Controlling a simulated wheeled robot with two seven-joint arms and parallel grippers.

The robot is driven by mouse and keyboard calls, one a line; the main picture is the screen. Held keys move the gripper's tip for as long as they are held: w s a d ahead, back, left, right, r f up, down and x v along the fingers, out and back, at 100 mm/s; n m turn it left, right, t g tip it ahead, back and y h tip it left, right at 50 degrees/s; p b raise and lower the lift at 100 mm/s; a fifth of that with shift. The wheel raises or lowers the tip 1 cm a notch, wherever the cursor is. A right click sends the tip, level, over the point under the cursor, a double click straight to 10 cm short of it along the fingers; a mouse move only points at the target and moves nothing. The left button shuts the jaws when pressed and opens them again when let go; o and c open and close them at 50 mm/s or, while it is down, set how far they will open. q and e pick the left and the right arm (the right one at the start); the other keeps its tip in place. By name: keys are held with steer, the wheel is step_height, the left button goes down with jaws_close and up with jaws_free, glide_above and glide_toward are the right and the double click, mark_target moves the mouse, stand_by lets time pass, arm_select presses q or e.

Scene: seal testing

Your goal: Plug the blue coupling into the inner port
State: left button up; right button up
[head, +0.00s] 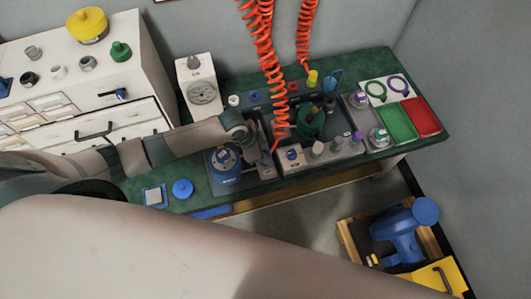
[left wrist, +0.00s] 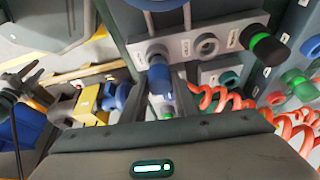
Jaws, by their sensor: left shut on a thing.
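My left gripper (left wrist: 165,88) is shut on the blue coupling (left wrist: 160,78), which shows between its fingers in the left wrist view. The coupling's front end is at the leftmost round port (left wrist: 157,54) of a pale port block (left wrist: 182,47). I cannot tell whether it touches or sits inside that port. A second grey port (left wrist: 207,45) to its right is open and empty. In the head view my left gripper (head: 262,150) is over the bench beside the port block (head: 290,164); the coupling is not clear there. My right gripper is not in view.
Red coiled hoses (head: 264,50) hang over the green bench (head: 240,88). A black plug with a green ring (left wrist: 265,47) stands on the block's right. Green (head: 397,125) and red (head: 422,117) trays lie at the bench's right end. A blue machine (head: 405,235) stands on the floor.

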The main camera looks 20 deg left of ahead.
arm_select(q)
steer(key=shift+f, duration=0.55)
steer(key=o, duration=1.2)
steer(key=shift+a+r+b, duration=0.1)
steer(key=shift+r+b, duration=0.05)
steer(key=shift+b, duration=0.15)
steer(key=b+v, duration=0.3)
steer(key=v, duration=1.4)
steer(key=shift+r, duration=0.1)
